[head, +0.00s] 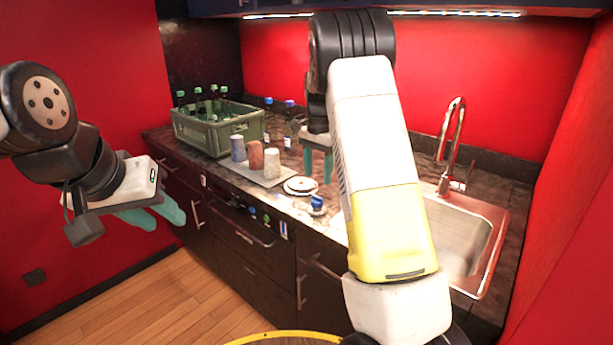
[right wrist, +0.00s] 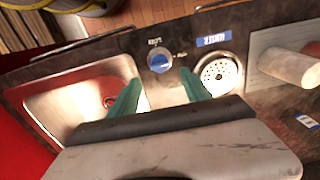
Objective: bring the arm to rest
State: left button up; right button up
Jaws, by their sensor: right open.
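My right arm reaches over the counter in the head view. Its gripper (head: 318,167) is open and empty above the counter, with teal fingers pointing down. In the right wrist view, the two fingers of this gripper (right wrist: 160,92) stand apart with nothing between them. A small blue-topped object (head: 317,203) stands on the counter below; it also shows in the right wrist view (right wrist: 160,62), beyond the fingertips and apart from them. My left gripper (head: 162,219) is at the left, clear of the counter over the floor. Its teal fingers look apart and hold nothing.
A white holed disc (head: 300,186) lies near the blue-topped object. Three cylinders, blue-grey (head: 238,148), brown (head: 256,156) and pinkish (head: 271,163), stand on a grey mat (head: 240,170). A green crate (head: 205,137) holds several bottles. The sink (head: 484,265) and tap (head: 452,130) are at right.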

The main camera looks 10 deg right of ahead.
jog(key=s+a+r+n+t+y, duration=0.1)
jog(key=s+r+n+t, duration=0.15)
jog(key=s+r, duration=0.45)
jog(key=s+a+r+n+t+y, duration=0.1)
jog(key=s+r+n, duration=0.2)
jog(key=s+r, duration=0.5)
jog(key=s+a+f+n+t, duration=0.1)
jog(key=s+n, duration=0.1)
jog(key=s, duration=0.7)
jog(key=s+a+f+n+t, duration=0.1)
jog(key=s+n, duration=0.2)
jog(key=s, duration=0.6)
jog(key=shift+a+f+n+t, duration=0.35)
jog(key=shift+a+f, duration=0.05)
